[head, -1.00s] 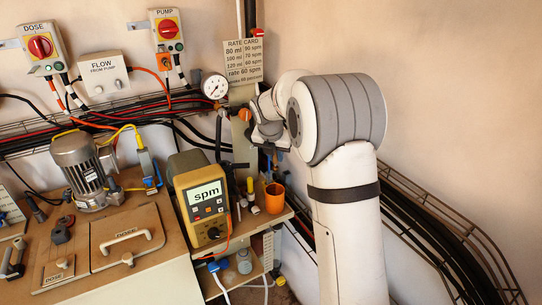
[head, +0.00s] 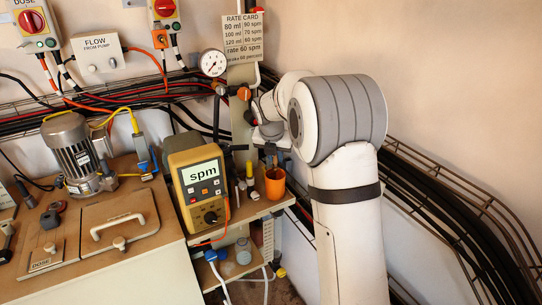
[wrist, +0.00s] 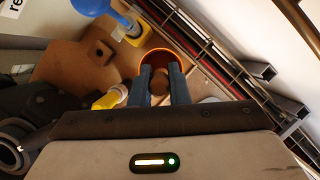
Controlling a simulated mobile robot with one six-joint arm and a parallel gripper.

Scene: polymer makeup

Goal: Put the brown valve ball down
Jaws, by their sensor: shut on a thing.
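My gripper (wrist: 162,88) is shut on the brown valve ball (wrist: 158,84), which shows between the two blue-grey fingers in the wrist view. Beyond the fingertips is the open orange cup (wrist: 152,56), its rim around the fingertips in that picture. In the head view the cup (head: 275,184) stands upright on a small shelf, and my gripper (head: 271,158) points down just above it. The ball cannot be made out in the head view. I cannot tell whether the ball is inside the rim or above it.
The yellow spm meter (head: 198,187) stands left of the cup, with small yellow-topped items (head: 250,172) between them. A pressure gauge (head: 213,63) and rate card (head: 243,36) are behind. Cable trays run along the right wall. A grey motor (head: 75,153) is at left.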

